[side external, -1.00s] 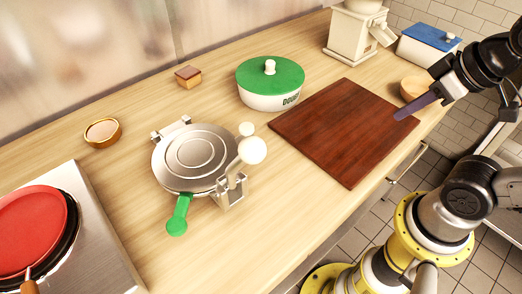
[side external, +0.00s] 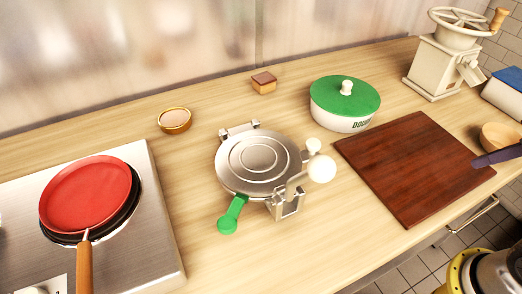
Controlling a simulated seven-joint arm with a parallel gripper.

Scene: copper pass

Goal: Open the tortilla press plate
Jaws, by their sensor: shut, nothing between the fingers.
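The tortilla press (side external: 258,160) stands on the counter near the middle of the view. Its round silver top plate, with raised rings, lies flat and closed. A green handle (side external: 232,214) sticks out at its front left. My gripper (side external: 480,161) shows only as purple fingers at the right edge, over the cutting board's right corner. It is shut and empty, well apart from the press. The rest of it is out of frame.
A steel stove with a red pan (side external: 88,194) is at left. A dark cutting board (side external: 410,165) is at right. Counter in front of the press is clear.

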